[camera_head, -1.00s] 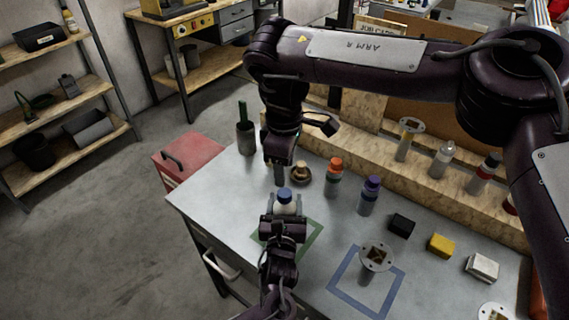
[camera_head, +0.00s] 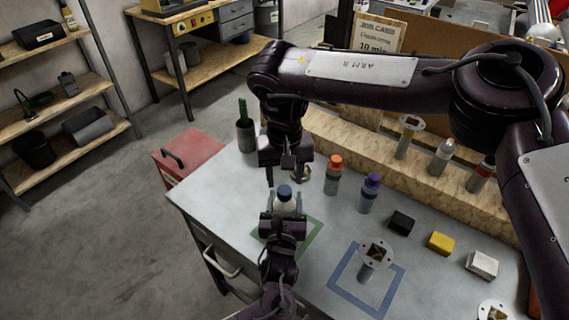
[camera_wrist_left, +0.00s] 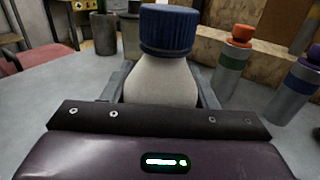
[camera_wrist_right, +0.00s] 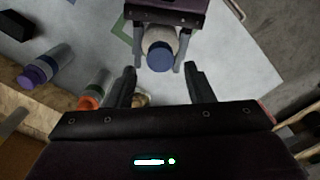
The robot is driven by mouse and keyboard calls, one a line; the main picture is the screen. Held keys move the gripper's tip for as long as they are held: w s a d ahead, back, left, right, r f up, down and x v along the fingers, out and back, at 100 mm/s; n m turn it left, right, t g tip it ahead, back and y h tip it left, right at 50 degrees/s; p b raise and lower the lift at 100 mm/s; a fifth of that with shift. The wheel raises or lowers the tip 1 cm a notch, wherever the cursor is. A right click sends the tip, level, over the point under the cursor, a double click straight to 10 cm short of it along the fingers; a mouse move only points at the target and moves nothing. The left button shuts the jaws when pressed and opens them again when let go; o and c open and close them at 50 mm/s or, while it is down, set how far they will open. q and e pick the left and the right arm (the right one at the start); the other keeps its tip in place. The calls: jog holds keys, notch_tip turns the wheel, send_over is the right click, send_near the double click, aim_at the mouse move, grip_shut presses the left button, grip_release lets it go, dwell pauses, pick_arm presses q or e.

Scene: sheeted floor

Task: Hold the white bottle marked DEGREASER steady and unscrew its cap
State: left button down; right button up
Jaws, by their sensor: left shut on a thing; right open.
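The white bottle (camera_head: 287,207) with a blue cap (camera_head: 284,191) stands upright near the green outlined square on the bench. No marking is readable on it. My left gripper (camera_head: 284,212) is shut around its body, with a finger on each side in the left wrist view, where the bottle (camera_wrist_left: 160,84) and its ribbed cap (camera_wrist_left: 169,31) show large. The cap is on the bottle. My right gripper (camera_head: 285,177) is open and empty, pointing down just above and behind the cap. In the right wrist view the cap (camera_wrist_right: 160,57) appears beyond the gap between its fingers.
An orange-capped bottle (camera_head: 333,177) and a purple-capped bottle (camera_head: 369,194) stand to the right. A grey cup (camera_head: 246,137) stands at the back left. Black, yellow and white blocks sit farther right.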

aim_at(285, 190)
jog(key=shift+f, duration=2)
jog(key=shift+c, duration=0.5)
